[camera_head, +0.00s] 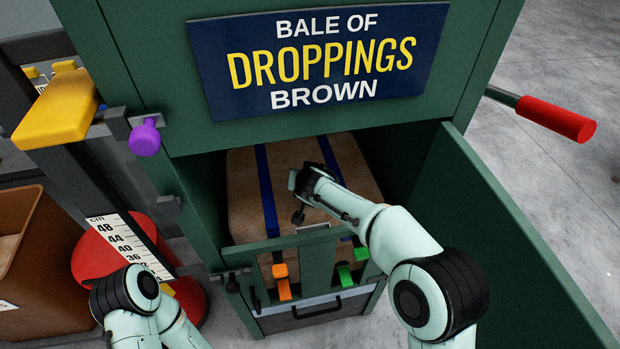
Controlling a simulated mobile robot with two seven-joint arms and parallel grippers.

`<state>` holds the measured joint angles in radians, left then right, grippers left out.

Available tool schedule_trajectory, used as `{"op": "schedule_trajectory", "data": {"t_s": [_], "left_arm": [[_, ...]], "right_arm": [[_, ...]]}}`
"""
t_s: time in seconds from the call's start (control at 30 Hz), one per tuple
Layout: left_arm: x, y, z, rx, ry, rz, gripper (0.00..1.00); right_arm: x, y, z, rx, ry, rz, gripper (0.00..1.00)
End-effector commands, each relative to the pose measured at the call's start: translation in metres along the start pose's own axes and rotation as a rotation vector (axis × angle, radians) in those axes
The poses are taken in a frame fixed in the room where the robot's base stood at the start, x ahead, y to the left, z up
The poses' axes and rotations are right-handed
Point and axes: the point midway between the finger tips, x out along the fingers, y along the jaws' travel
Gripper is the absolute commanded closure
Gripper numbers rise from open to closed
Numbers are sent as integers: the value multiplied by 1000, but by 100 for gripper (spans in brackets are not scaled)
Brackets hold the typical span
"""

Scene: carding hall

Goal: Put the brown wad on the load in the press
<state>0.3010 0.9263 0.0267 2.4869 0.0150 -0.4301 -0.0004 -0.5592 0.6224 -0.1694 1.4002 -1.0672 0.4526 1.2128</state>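The press (165,110) is a green cabinet with a blue sign reading "BALE OF DROPPINGS BROWN". Its front opening shows the load (243,190), a tan-brown block with dark blue straps across it. My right gripper (297,199) is inside the opening, over the load's top. Its fingertips look spread apart, with nothing visible between them. I cannot make out a separate brown wad; my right gripper and arm hide part of the load. My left arm shows at the lower left, but its gripper is out of view.
A green door (490,240) stands open at the right. A low front gate (290,245) has orange and green latches. A red-handled lever (555,118) sticks out right. At the left are a brown bin (45,280), a red round stand (95,255), a centimetre scale and a yellow block (58,108).

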Motion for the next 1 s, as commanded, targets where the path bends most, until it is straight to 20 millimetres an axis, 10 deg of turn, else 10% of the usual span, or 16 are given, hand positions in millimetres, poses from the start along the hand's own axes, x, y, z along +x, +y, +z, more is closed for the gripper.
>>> {"op": "schedule_trajectory", "data": {"t_s": [0.43, 0.47, 0.53, 1.0], "left_arm": [[4, -2, -4, -1, 12, -1, 100], [3, -1, -4, -1, 12, 0, 100], [3, -1, -4, -1, 12, 0, 100], [1, -1, 0, -1, 0, -1, 100]], "right_arm": [[2, 0, 2, 1, 0, -1, 84], [2, 0, 2, 1, -1, 0, 39], [1, 0, 2, 1, -1, 0, 23], [-14, -2, -1, -1, 2, -3, 23]]}}
